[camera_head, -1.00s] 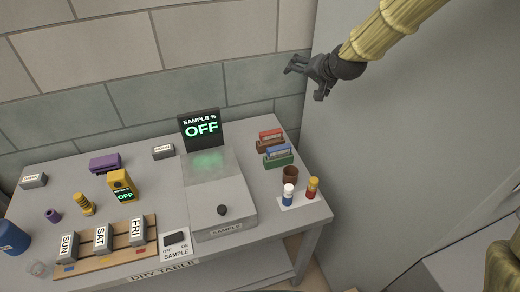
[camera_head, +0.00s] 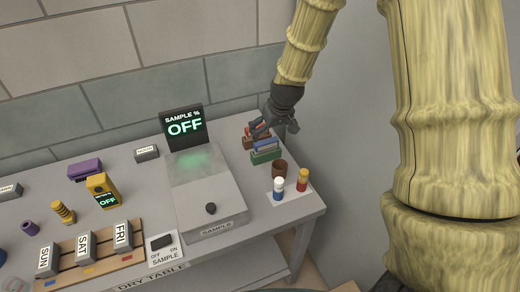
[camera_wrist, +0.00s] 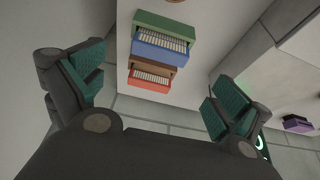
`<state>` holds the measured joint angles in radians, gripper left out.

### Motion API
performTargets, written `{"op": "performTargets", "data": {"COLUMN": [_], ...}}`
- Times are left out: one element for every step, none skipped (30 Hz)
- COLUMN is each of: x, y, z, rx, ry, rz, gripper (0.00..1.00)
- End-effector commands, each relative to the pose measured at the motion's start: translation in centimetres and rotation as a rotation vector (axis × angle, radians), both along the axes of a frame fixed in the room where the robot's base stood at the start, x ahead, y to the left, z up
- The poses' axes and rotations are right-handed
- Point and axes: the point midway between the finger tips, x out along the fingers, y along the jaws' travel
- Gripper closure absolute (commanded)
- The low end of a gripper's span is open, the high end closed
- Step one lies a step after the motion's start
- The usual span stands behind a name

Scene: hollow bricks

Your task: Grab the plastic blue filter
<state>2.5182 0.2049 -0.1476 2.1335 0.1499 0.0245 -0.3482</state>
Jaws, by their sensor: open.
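The blue filter (camera_head: 267,145) is a small blue block with a pale ribbed strip, in a green holder (camera_head: 266,157) at the table's right rear. In the wrist view the blue filter (camera_wrist: 158,52) lies beside the green holder wall (camera_wrist: 178,22), between the fingers in the picture but apart from them. A red filter (camera_wrist: 149,85) sits in a brown holder (camera_wrist: 152,70) just beyond. My gripper (camera_head: 274,129) is open and empty, above the holders, and partly covers the brown one in the head view. The wrist view shows its two teal-padded fingers (camera_wrist: 155,82) spread.
A brown cup (camera_head: 279,169), a blue-and-white bottle (camera_head: 279,188) and a red-and-yellow bottle (camera_head: 302,180) stand in front of the holders. The sample machine (camera_head: 207,200) with its OFF screen (camera_head: 185,127) is to the left. A brick wall stands behind.

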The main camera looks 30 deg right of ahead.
Motion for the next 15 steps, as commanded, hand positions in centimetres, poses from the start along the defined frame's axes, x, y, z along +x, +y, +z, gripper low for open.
{"op": "performTargets", "data": {"x": [0.2,0.3,0.5,0.6,0.7,0.9,1.0,1.1,1.2,1.3,1.4,1.4,1.5,1.5,1.6], "y": [0.0,0.0,0.0,0.0,0.0,0.0,0.0,0.0,0.0,0.0,0.0,0.0,0.0,-0.1,-0.1], "z": [-0.5,-0.8,-1.1,-1.4,-1.7,-2.1,-2.3,-2.5,-2.9,-3.0,-3.2,-3.4,-3.5,-3.5,-3.6], "rx": [0.001,0.001,0.001,0.001,0.001,0.002,0.002,0.002,0.001,0.001,0.001,0.001,0.001,0.0,0.0], "ry": [0.002,0.002,0.001,0.001,0.001,0.001,0.001,0.001,0.001,0.0,0.0,-0.001,-0.001,-0.002,-0.002], "rz": [0.0,0.0,0.0,0.0,0.0,0.001,0.001,0.001,0.0,-0.001,-0.001,-0.001,-0.001,-0.001,-0.001], "gripper": [0.0,0.0,0.0,0.0,0.0,0.0,0.0,0.0,0.0,0.0,0.0,0.0,0.0,0.0,0.0]}}
